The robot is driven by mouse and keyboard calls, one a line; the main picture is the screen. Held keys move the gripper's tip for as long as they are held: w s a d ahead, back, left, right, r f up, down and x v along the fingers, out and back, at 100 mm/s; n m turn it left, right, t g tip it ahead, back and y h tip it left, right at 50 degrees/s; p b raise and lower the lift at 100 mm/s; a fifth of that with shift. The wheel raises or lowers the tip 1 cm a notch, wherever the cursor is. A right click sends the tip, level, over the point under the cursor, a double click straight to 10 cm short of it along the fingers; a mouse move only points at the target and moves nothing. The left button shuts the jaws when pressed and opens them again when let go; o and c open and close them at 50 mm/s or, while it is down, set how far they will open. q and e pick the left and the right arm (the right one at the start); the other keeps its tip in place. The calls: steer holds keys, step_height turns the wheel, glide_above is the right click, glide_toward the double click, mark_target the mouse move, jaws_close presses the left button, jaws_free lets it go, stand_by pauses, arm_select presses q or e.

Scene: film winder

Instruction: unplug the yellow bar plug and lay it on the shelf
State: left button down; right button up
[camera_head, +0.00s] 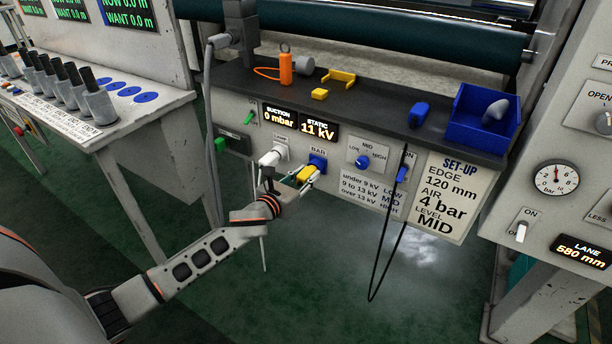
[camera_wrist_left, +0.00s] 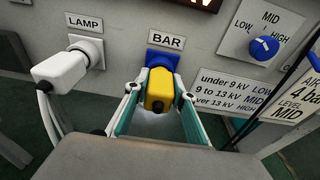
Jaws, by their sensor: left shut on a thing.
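The yellow bar plug (camera_head: 305,174) is at the blue socket (camera_head: 318,161) under the BAR label on the front panel. In the left wrist view the yellow plug (camera_wrist_left: 159,88) sits against the blue socket (camera_wrist_left: 163,58), with a finger on either side of it. My left gripper (camera_head: 304,178) is shut on the plug; it also shows in the left wrist view (camera_wrist_left: 157,100). The dark shelf (camera_head: 385,112) runs along the top of the panel, above the sockets. My right gripper is not in view.
A white lamp plug (camera_head: 270,158) with a cable sits left of the bar plug. On the shelf stand an orange bottle-like item (camera_head: 286,68), yellow pieces (camera_head: 340,78), a blue block (camera_head: 418,114) and a blue bin (camera_head: 461,120). A black cable loop (camera_head: 385,240) hangs at right. The shelf's middle is clear.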

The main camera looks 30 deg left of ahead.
mark_target(301, 181)
arm_select(q)
steer(key=shift+s, duration=0.15)
steer(key=shift+s+p, duration=0.35)
steer(key=shift+s, duration=0.7)
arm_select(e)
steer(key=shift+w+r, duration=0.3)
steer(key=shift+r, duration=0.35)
arm_select(q)
steer(key=shift+s, duration=0.45)
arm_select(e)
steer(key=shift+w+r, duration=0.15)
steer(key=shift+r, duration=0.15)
arm_select(q)
steer(key=shift+s+r+p, duration=0.15)
steer(key=shift+s+p, duration=0.25)
steer(key=shift+s, duration=0.55)
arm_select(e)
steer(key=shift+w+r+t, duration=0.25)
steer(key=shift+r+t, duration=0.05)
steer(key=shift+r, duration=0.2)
